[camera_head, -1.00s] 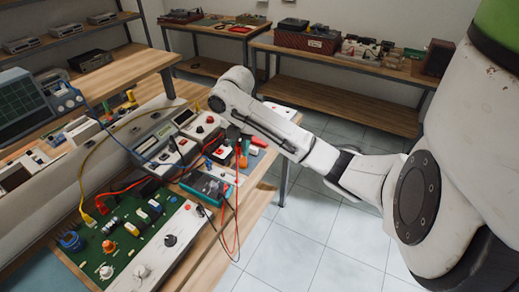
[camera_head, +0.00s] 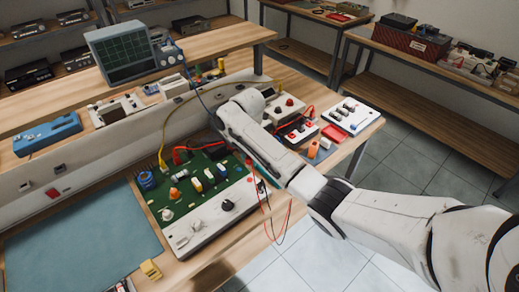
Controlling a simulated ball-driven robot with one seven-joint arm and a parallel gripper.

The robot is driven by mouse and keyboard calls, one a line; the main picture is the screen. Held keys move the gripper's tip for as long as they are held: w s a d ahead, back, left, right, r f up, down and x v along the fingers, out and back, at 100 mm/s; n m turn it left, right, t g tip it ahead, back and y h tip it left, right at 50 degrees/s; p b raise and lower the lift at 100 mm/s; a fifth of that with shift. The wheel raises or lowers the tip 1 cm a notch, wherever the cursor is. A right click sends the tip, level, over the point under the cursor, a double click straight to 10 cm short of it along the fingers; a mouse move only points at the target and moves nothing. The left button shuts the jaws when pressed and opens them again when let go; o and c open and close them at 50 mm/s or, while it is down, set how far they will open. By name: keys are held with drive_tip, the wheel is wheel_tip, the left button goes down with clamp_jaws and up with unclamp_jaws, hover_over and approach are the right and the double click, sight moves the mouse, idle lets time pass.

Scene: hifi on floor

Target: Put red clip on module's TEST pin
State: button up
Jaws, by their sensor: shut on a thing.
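A red lead (camera_head: 274,236) hangs in a loop over the bench's front edge, beside a thin black one. Another red lead (camera_head: 200,148) arches over the back of the board and passes behind my arm. I cannot make out the red clip itself. Several small white modules, one with red buttons (camera_head: 297,131), stand right of my wrist; no TEST label is readable.
A white panel with knobs (camera_head: 212,224) borders the board's front. A blue-grey mat (camera_head: 80,245) lies left, with a yellow item (camera_head: 150,270) near it. An oscilloscope (camera_head: 122,53) stands on the raised shelf. Tiled floor is clear beyond the bench's right side.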

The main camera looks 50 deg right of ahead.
drive_tip(key=b, duration=0.4)
hover_over(251, 177)
drive_tip(key=shift+s+a+f, duration=0.1)
drive_tip(key=shift+a+f, duration=0.05)
drive_tip(key=shift+f, duration=2.8)
drive_tip(key=shift+p, duration=0.3)
drive_tip(key=shift+f+b, duration=0.5)
drive_tip(key=shift+f, duration=0.3)
drive_tip(key=o, duration=1)
wheel_tip(251, 177, up, 11)
drive_tip(key=shift+f, duration=0.1)
